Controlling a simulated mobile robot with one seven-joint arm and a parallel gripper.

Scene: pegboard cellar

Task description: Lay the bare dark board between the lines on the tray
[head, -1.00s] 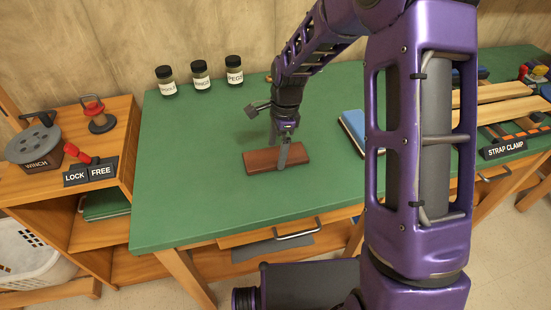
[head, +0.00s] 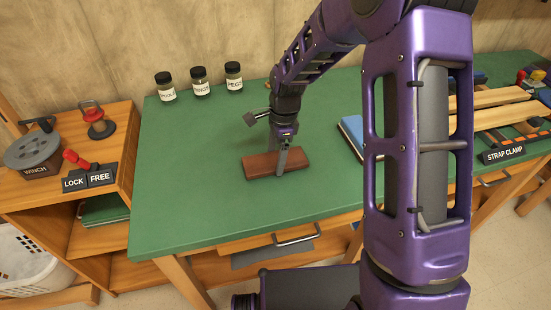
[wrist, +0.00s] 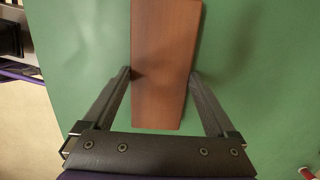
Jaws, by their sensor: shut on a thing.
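A plain reddish-brown board (head: 260,167) lies on the green bench top (head: 190,200) in the head view. It also fills the upper middle of the wrist view (wrist: 163,60). My gripper (head: 281,160) points down over the board. In the wrist view my gripper (wrist: 162,74) has one finger against each long side of the board and is shut on it. The board appears to rest flat on the bench. I cannot make out a tray with lines in either view.
Several lidded jars, such as the PEGS jar (head: 234,77), stand at the back. A blue book-like item (head: 352,133) lies to the right, partly behind my arm. Pale boards (head: 492,118) lie by the STRAP CLAMP sign (head: 503,154). A winch (head: 38,150) stands left. The bench's left part is clear.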

